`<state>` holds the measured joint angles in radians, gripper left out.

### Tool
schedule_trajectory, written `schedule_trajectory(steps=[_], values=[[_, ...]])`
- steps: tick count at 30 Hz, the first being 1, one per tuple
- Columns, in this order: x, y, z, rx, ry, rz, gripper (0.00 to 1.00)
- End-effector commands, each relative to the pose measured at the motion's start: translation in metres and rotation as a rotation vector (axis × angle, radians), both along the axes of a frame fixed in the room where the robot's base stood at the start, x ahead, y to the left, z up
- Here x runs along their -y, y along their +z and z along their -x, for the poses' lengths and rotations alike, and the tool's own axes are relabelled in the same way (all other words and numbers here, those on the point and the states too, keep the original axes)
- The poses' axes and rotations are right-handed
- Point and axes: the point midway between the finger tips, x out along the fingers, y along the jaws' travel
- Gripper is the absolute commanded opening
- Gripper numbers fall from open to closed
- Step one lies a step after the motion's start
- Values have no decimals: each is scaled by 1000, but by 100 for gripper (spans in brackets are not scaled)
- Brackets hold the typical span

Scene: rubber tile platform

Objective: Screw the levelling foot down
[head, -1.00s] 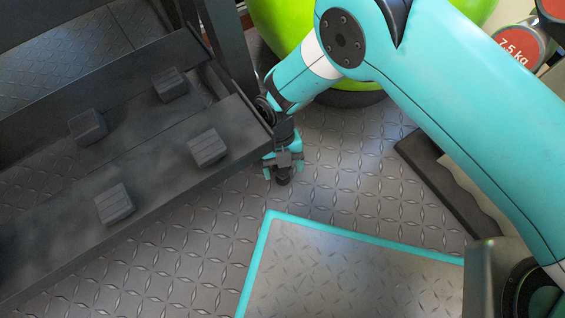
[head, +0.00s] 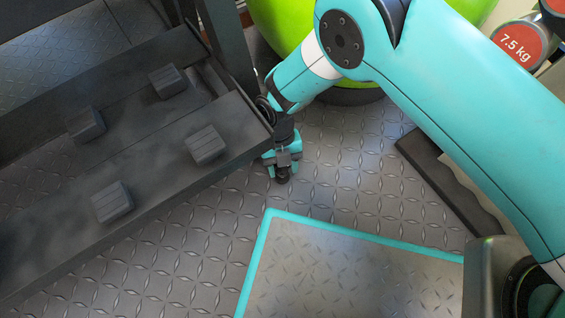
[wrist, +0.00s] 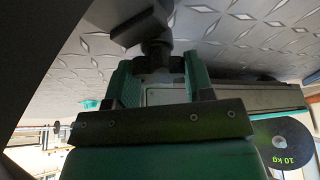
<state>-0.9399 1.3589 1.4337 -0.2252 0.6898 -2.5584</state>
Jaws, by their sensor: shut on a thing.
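The levelling foot shows in the wrist view as a dark foot (wrist: 155,48) with a wide pad at the top of the picture, against the patterned floor. My gripper (wrist: 157,75) has one teal finger on each side of its stem and is shut on it. In the head view my gripper (head: 282,160) is low beside the near right corner of the dark frame (head: 235,120). The dark end of the foot (head: 282,178) shows just below the fingers. The foot's upper part and thread are hidden by my gripper and arm.
The dark frame carries several ribbed blocks (head: 205,145). A teal-edged plate (head: 350,265) lies on the floor at the front. A green ball (head: 275,25) and a 7.5 kg weight (head: 515,47) are behind. Patterned floor (head: 345,170) is clear right of my gripper.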

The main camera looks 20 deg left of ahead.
Motion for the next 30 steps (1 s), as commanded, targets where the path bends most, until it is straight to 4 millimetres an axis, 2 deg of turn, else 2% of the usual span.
schedule_trajectory(steps=[7,8,9,12,20,30], values=[[0,-1,0,0,-427,-1,21],[-1,-1,0,0,-451,-3,50],[-2,-2,0,1,-441,-3,60],[-2,-2,0,0,-438,-2,78],[-2,0,0,0,-435,-3,78],[-2,34,0,0,-434,-2,78]])
